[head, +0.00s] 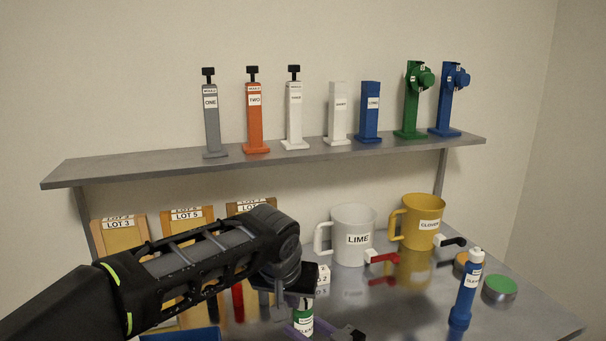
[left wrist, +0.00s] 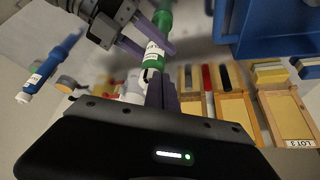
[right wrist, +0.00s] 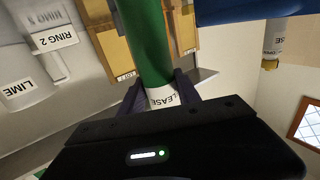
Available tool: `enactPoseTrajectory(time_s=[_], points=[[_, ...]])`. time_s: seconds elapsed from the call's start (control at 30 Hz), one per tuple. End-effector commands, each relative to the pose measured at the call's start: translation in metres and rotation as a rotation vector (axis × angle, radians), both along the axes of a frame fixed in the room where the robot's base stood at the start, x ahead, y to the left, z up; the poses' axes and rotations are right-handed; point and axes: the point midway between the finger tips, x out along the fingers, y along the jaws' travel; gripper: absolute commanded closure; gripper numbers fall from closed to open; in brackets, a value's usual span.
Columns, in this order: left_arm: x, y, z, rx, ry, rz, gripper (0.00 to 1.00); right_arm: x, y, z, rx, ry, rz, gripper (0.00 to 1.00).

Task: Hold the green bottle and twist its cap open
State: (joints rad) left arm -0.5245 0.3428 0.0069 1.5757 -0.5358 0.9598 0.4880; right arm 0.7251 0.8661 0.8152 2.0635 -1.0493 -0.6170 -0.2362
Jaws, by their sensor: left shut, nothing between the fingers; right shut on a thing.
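A blue bottle with a white cap (head: 466,290) stands at the right. A white LIME mug (head: 352,240) and yellow mug (head: 421,224) stand behind. A blue bin (left wrist: 265,28) is near the bottle. Labelled boards (head: 190,222) lean at the back below a shelf (head: 120,168) of dispensers.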

Motion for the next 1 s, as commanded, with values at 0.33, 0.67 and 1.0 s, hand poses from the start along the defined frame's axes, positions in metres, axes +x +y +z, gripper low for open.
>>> enactPoseTrajectory(time_s=[0.33, 0.67, 1.0], points=[[0.0033, -0.0026, -0.0001, 0.0, 0.0, 0.0, 1.0, 0.0, 0.0001, 0.0001, 0.0, 0.0, 0.0, 1.0], [0.0054, -0.0042, 0.0002, 0.0, 0.0, 0.0, 1.0, 0.0, 0.0001, 0.0001, 0.0, 0.0, 0.0, 1.0], [0.0053, -0.0043, 0.0, 0.0, 0.0, 0.0, 1.0, 0.0, 0.0001, 0.0001, 0.0, 0.0, 0.0, 1.0]])
